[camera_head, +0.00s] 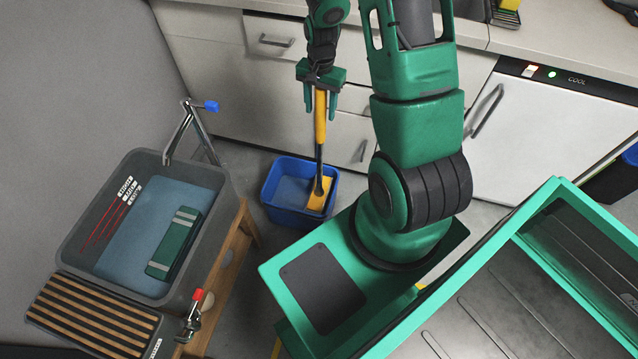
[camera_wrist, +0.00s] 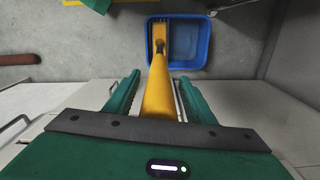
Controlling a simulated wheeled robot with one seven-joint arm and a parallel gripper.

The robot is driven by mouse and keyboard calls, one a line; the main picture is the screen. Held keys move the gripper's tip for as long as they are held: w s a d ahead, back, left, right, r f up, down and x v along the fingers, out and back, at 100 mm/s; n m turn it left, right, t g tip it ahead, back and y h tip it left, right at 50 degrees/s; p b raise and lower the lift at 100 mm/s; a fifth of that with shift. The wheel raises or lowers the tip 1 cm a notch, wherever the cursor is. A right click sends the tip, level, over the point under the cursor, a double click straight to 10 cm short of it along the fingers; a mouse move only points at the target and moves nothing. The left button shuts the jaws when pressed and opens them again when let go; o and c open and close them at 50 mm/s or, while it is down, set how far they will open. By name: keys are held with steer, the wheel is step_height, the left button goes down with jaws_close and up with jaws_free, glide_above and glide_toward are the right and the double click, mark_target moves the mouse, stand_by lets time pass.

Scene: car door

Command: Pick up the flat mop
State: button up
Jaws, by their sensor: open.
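The flat mop (camera_head: 320,118) has a yellow grip, a dark shaft and a yellow head. It stands nearly upright with its head (camera_head: 319,194) in a blue bucket (camera_head: 272,212) on the floor. My gripper (camera_head: 321,108) is open, with its green fingers on either side of the yellow grip near the top of the handle. In the wrist view the yellow handle (camera_wrist: 160,90) runs between the two fingers of my gripper (camera_wrist: 152,85), with a gap visible on each side. The mop head shows beyond it in the blue bucket (camera_wrist: 205,48).
A grey sink basin (camera_head: 214,215) on a wooden stand is at the left, holding a green block (camera_head: 173,243). A slatted rack (camera_head: 92,313) adjoins it. White cabinets (camera_head: 215,75) stand behind the bucket. A white appliance (camera_head: 540,135) is at the right.

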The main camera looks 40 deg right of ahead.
steer(key=shift+f, duration=0.1)
steer(key=c, duration=1.2)
steer(key=shift+o, duration=0.2)
